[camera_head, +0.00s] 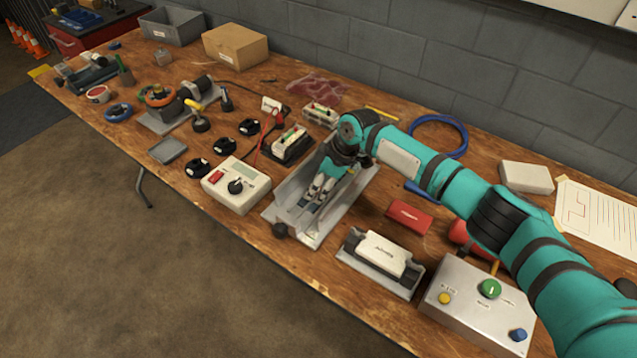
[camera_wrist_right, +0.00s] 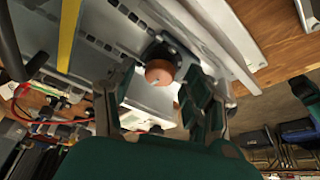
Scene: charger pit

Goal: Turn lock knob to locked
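A grey metal tray (camera_head: 340,215) stands on the bench, with a dark round knob (camera_head: 279,230) at its front left corner. I cannot tell from its look whether this is the lock knob or how it is set. My right gripper (camera_head: 311,203) reaches down over the tray, fingers pointing to its front. In the right wrist view the fingers (camera_wrist_right: 153,100) are spread apart with nothing held. An orange-brown round piece in a black collar (camera_wrist_right: 160,70) shows beyond and between them, apart from both. A green knob (camera_head: 489,289) sits on a grey control box. My left gripper is out of view.
A white battery module (camera_head: 383,254) lies in a cradle right of the tray. A red block (camera_head: 409,217) lies behind it. A white meter box (camera_head: 236,185) and black round parts (camera_head: 198,168) are to the left. The front bench edge is close to the tray.

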